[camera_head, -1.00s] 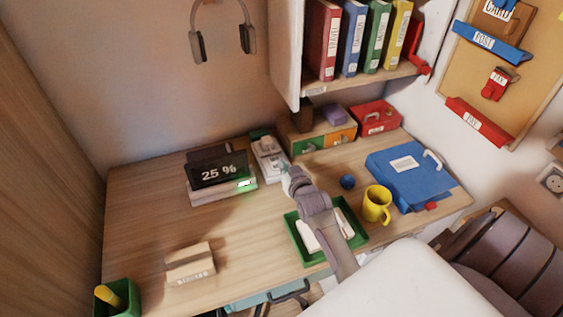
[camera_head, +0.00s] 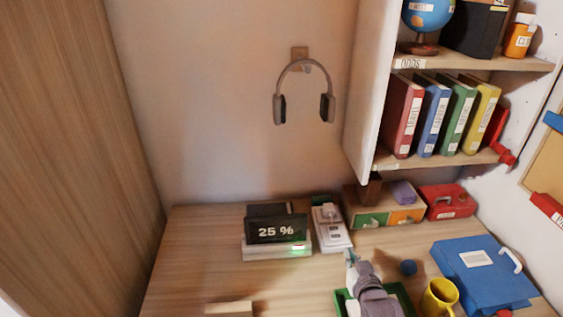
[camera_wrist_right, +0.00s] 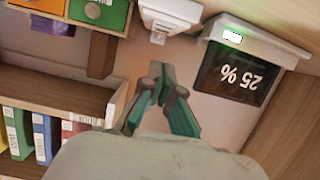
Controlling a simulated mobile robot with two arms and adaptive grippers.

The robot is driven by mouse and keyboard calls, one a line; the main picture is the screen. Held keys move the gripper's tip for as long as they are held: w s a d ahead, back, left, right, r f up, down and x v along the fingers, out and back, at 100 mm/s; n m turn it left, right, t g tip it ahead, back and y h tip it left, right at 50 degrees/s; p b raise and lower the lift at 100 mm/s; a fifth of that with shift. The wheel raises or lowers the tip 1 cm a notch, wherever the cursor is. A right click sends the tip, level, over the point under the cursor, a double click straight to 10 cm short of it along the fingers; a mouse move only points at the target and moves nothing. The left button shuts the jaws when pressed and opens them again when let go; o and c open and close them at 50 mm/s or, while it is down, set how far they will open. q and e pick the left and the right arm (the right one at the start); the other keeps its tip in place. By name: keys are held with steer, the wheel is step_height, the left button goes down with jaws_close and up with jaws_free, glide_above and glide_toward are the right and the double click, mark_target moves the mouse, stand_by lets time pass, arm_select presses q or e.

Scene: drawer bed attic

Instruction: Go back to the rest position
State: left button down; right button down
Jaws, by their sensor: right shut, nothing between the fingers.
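My right gripper (camera_head: 351,257) is low in the head view, over the desk, just in front of the white switch box (camera_head: 331,231). In the right wrist view its green fingertips (camera_wrist_right: 160,80) are together with nothing between them. The arm behind it covers part of the green tray (camera_head: 342,304). My left gripper is not in view.
A screen reading 25 % (camera_head: 276,230) stands left of the switch box. A yellow mug (camera_head: 438,299), a blue ball (camera_head: 408,267) and a blue case (camera_head: 483,273) are to the right. Headphones (camera_head: 278,108) hang on the wall. A shelf (camera_head: 440,162) with binders overhangs the desk.

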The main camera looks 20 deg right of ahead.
steer(key=s+a+g, duration=0.1)
steer(key=s+a, duration=0.1)
steer(key=s+a+f+n+g+y, duration=0.1)
steer(key=s+a+g, duration=0.1)
steer(key=s+a, duration=0.1)
steer(key=s+a+f+n+g+y, duration=0.1)
steer(key=s+a, duration=0.2)
steer(key=shift+s+f, duration=0.2)
steer(key=shift+s, duration=0.05)
steer(key=s+a+g, duration=0.1)
steer(key=s, duration=0.1)
steer(key=s+a+n+g, duration=0.1)
steer(key=s, duration=0.2)
steer(key=s+a+g+y, duration=0.1)
steer(key=s+a, duration=0.1)
steer(key=shift+s+f+n+g, duration=0.1)
steer(key=shift+s+n+g, duration=0.2)
steer(key=shift+s, duration=0.1)
steer(key=s+a+r+n+g, duration=0.1)
steer(key=s+a+g, duration=0.2)
steer(key=s, duration=0.5)
step_height(320, 180, down, 28)
steer(key=s+g, duration=0.1)
steer(key=s, duration=0.1)
steer(key=s+d+f+g, duration=0.1)
steer(key=s+d+f, duration=0.2)
steer(key=s+f, duration=1.1)
steer(key=shift+s+d+g, duration=0.2)
steer(key=shift+s+g, duration=0.1)
steer(key=shift+s, duration=0.9)
